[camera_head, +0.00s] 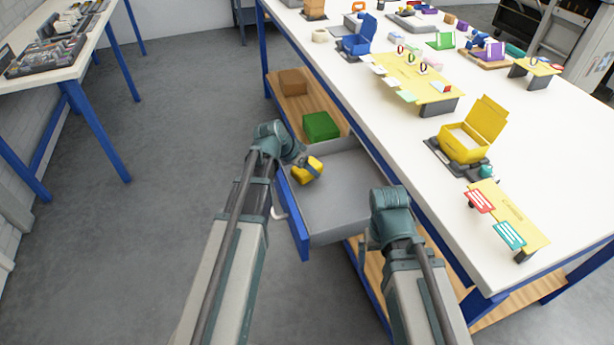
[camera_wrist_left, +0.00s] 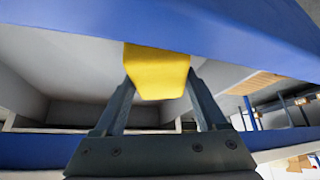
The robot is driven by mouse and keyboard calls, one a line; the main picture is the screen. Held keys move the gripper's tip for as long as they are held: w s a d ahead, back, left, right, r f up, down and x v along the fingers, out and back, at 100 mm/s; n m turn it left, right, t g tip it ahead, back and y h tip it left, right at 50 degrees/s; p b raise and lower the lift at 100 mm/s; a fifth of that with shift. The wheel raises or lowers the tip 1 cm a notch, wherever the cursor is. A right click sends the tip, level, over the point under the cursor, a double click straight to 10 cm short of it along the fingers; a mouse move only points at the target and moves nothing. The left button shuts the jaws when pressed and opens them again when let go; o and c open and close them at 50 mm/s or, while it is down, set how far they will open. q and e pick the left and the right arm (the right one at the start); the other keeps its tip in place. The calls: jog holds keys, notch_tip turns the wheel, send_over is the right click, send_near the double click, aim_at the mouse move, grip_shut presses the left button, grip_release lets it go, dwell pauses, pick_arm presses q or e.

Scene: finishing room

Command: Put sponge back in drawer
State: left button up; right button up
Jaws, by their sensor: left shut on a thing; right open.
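A yellow sponge (camera_head: 307,170) is held at the left side of the open drawer (camera_head: 345,206), which has a grey inside and a blue front. My left gripper (camera_head: 303,163) is shut on the sponge, over the drawer's opening near its front panel. In the left wrist view the sponge (camera_wrist_left: 157,74) sits between the two fingers of my left gripper (camera_wrist_left: 160,88), with blue drawer edges around. I cannot tell whether the sponge touches the drawer floor. My right gripper (camera_head: 366,240) is open and empty, by the drawer's right side; its fingers are partly hidden.
A white worktable (camera_head: 420,150) with blue legs holds a yellow open box (camera_head: 465,140), a yellow board (camera_head: 425,85) and other small items. A green block (camera_head: 320,126) and a brown block (camera_head: 293,82) lie on the wooden shelf below. Clear grey floor lies to the left.

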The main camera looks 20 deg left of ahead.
aim_at(307, 174)
pick_arm(q)
jog(key=shift+f+b, duration=0.95)
jog(key=shift+f, duration=0.45)
jog(key=shift+f, duration=0.15)
jog(key=o, duration=1.1)
jog(key=shift+o, duration=0.2)
jog(key=shift+s+r+p, duration=0.15)
jog(key=shift+r+p, duration=0.25)
jog(key=shift+r, duration=0.15)
jog(key=p+v, duration=0.9)
jog(key=v, duration=0.2)
jog(key=shift+a, duration=0.15)
